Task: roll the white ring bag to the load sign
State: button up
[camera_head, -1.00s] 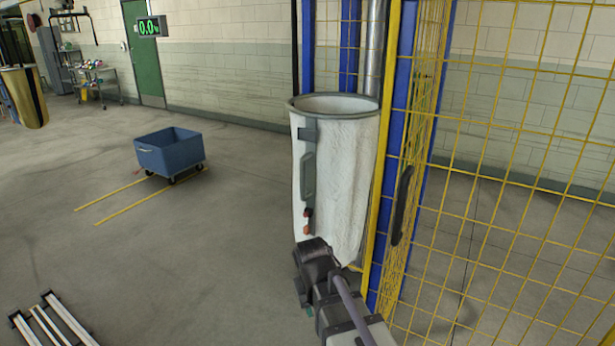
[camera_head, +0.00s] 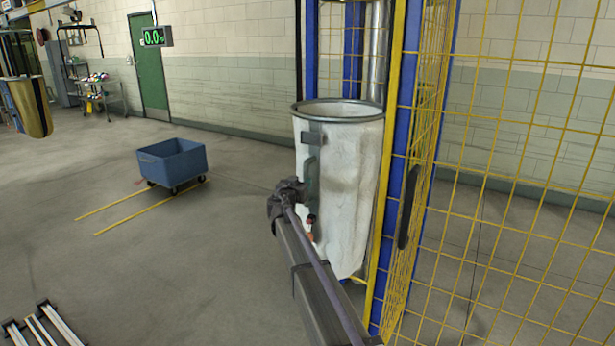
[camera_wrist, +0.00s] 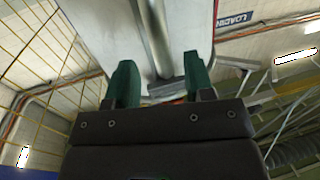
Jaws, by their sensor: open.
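The white ring bag (camera_head: 350,205) stands upright inside the cage opening in the head view, with a grey metal ring at its top and a grip on its near side. My gripper (camera_wrist: 161,85) has two green fingers spread apart in the wrist view. A grey bar (camera_wrist: 157,40) on a pale surface shows beyond and between them. In the head view my wrist is just left of the bag's grip; the fingertips are hard to make out, and contact cannot be told.
Yellow mesh (camera_head: 510,180) and blue posts close off the right side, with a dark handle (camera_head: 407,207) near the bag. A blue wheeled cart (camera_head: 172,162) stands by yellow floor lines at left. Metal rails (camera_head: 40,325) lie at lower left. The middle floor is clear.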

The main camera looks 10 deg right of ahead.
aim_at(305, 178)
jog(key=x, duration=0.7)
jog(key=shift+w+d, duration=0.15)
jog(key=shift+w, duration=0.05)
jog(key=shift+s, duration=0.1)
grip_shut()
